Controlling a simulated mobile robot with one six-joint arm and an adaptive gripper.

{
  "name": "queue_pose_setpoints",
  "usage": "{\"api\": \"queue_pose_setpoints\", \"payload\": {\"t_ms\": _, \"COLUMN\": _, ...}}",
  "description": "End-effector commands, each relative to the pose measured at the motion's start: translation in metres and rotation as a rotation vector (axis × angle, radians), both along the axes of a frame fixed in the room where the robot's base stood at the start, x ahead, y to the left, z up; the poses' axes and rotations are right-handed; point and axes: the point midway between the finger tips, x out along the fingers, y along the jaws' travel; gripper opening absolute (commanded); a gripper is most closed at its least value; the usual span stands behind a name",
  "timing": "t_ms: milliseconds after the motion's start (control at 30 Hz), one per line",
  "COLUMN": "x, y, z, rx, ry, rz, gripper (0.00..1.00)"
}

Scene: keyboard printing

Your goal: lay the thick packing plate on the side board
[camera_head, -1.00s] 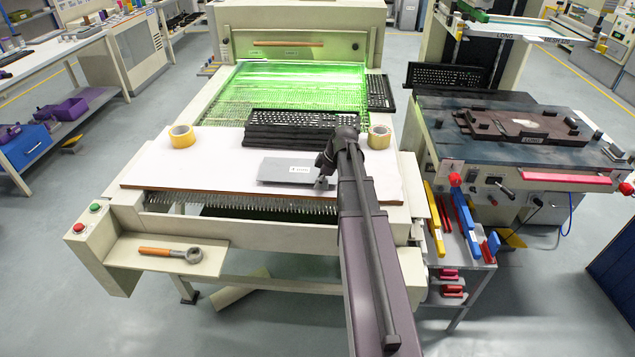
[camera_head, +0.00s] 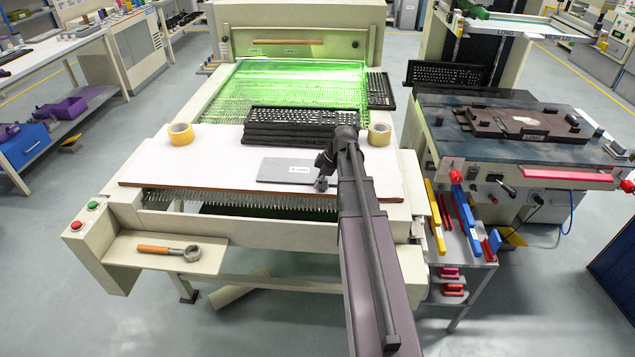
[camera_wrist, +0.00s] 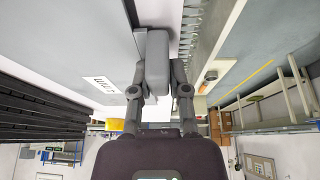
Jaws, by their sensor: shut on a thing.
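The packing plate (camera_head: 285,174) is a flat grey sheet with a small white label. It lies on, or just over, the white board (camera_head: 150,165) at the front of the machine, in front of the stacked black keyboards. My gripper (camera_head: 322,184) is at the plate's right front edge and is shut on it. In the wrist view the plate (camera_wrist: 65,45) spreads to the left, and my fingers (camera_wrist: 158,60) close together at its edge. The exact contact is hidden, and I cannot tell the plate's thickness.
Stacked black keyboards (camera_head: 290,138) stand behind the plate, with yellow tape rolls (camera_head: 181,134) and (camera_head: 380,134) on either side. A dark press table (camera_head: 450,125) stands at the right. The white board's left part is clear.

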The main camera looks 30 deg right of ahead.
Motion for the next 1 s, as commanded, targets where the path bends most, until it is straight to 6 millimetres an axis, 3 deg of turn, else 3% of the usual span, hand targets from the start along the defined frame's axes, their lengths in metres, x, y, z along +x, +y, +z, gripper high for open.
{"api": "queue_pose_setpoints", "payload": {"t_ms": 800, "x": 0.0003, "y": 0.0007, "z": -0.0065, "rx": 0.001, "ry": -0.001, "rz": 0.001, "gripper": 0.0}}
{"api": "queue_pose_setpoints", "payload": {"t_ms": 833, "x": 0.0003, "y": 0.0007, "z": -0.0065, "rx": 0.001, "ry": -0.001, "rz": 0.001, "gripper": 0.25}}
{"api": "queue_pose_setpoints", "payload": {"t_ms": 900, "x": 0.0003, "y": 0.0007, "z": -0.0061, "rx": 0.001, "ry": -0.001, "rz": 0.001, "gripper": 0.46}}
{"api": "queue_pose_setpoints", "payload": {"t_ms": 967, "x": 0.0003, "y": 0.0007, "z": -0.0061, "rx": 0.0, "ry": 0.0, "rz": 0.001, "gripper": 0.62}}
{"api": "queue_pose_setpoints", "payload": {"t_ms": 1000, "x": 0.0003, "y": 0.0007, "z": -0.0061, "rx": 0.0, "ry": 0.0, "rz": 0.001, "gripper": 0.62}}
